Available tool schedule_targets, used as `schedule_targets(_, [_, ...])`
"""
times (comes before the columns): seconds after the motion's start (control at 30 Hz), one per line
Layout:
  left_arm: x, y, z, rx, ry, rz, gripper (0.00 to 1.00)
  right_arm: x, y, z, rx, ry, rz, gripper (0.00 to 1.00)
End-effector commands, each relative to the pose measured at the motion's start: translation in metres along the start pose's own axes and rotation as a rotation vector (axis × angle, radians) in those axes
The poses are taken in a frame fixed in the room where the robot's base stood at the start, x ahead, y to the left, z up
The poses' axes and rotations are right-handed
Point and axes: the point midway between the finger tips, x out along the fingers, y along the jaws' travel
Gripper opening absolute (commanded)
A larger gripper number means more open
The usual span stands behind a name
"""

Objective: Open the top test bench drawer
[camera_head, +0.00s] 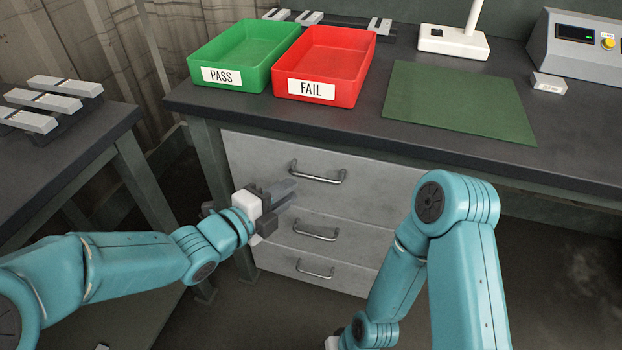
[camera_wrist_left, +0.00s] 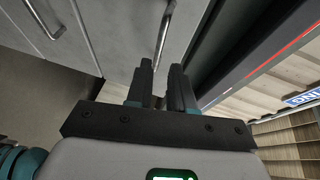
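The test bench has a stack of three grey drawers under its dark top. The top drawer (camera_head: 260,160) is shut, with a curved metal handle (camera_head: 318,178) on its front. My left gripper (camera_head: 290,192) is in front of the drawer fronts, just left of and slightly below that handle. In the left wrist view its two dark fingers (camera_wrist_left: 163,75) are apart with nothing between them. The top handle (camera_wrist_left: 165,30) lies just beyond the fingertips there; contact cannot be told. My right arm is folded at the lower right in the head view; its gripper is out of sight.
The middle drawer handle (camera_head: 315,232) and bottom drawer handle (camera_head: 315,271) sit below. On the bench stand a green PASS tray (camera_head: 205,85), a red FAIL tray (camera_head: 345,97) and a green mat (camera_head: 455,100). A side table (camera_head: 75,130) with grey parts stands at left.

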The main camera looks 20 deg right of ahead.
Motion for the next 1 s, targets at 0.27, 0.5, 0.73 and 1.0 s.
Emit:
schedule_targets(0.27, [0.062,0.002,-0.001,-0.001,0.003,0.001,0.22,0.007,0.003,0.0,0.001,0.0,0.0,0.43])
schedule_targets(0.5, [0.084,0.001,0.002,-0.002,0.001,0.002,0.22,0.008,0.003,-0.001,0.002,0.002,0.0,0.43])
schedule_targets(0.73, [0.086,0.001,0.003,-0.003,0.0,0.002,0.22,0.008,0.003,-0.001,0.002,0.002,0.0,0.43])
schedule_targets(1.0, [0.085,0.001,0.003,-0.003,0.001,0.002,0.0,0.008,0.003,-0.001,0.002,0.002,0.0,0.43])
